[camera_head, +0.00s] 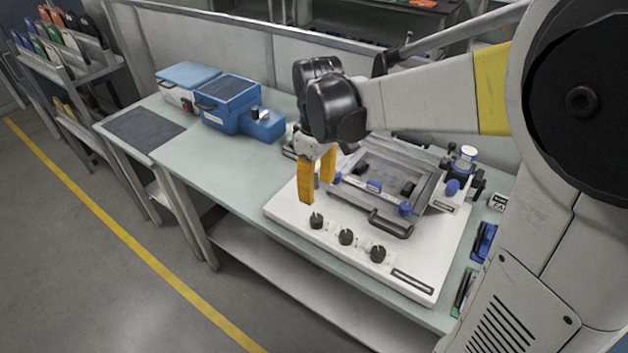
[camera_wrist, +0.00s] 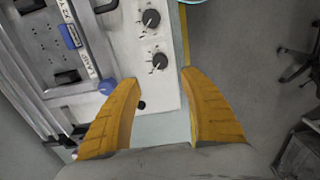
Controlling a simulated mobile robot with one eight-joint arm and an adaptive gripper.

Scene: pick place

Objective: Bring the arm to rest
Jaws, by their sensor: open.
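My gripper (camera_head: 317,179) has two yellow fingers, spread apart with nothing between them. It hangs over the left side of a white device (camera_head: 283,206) on the bench, near its black knobs (camera_head: 346,237). In the wrist view the gripper (camera_wrist: 160,75) is above the edge of the white panel, with two of the knobs (camera_wrist: 151,18) ahead of the fingers. I cannot tell how far the fingertips are above the panel. My arm reaches in from the right of the head view.
The green bench (camera_head: 205,160) also carries blue boxes (camera_head: 228,100) and a dark mat (camera_head: 143,129). The device has a grey framed tray (camera_head: 385,180) with a handle and a blue-capped part (camera_head: 467,155). A partition (camera_head: 240,48) runs behind. Open floor (camera_head: 60,250) lies at the left.

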